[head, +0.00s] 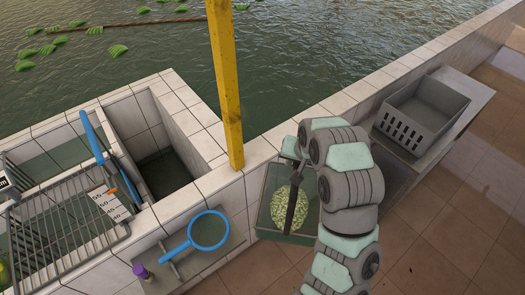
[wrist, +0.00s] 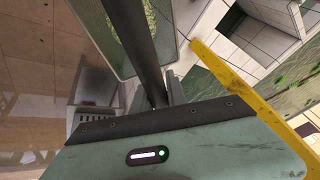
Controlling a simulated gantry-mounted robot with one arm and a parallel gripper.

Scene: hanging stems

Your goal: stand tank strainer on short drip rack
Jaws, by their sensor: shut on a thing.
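The tank strainer appears to be the clear greenish rectangular tub (head: 266,217) with a pale rim and a dark bar across it. A heap of pale green bits (head: 280,204) lies inside. My gripper (head: 299,160) is shut on the dark bar (wrist: 135,45), with the tub beyond it in the wrist view. The fingertips are mostly hidden. In the head view the tub overlaps the front of the tiled wall; its underside is hidden. A wire rack (head: 66,225), which looks like the drip rack, lies over the tank at left, well apart from the tub.
A yellow post (head: 226,85) rises from the tiled wall. A grey crate (head: 421,112) sits on a bench at right. Open water lies behind.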

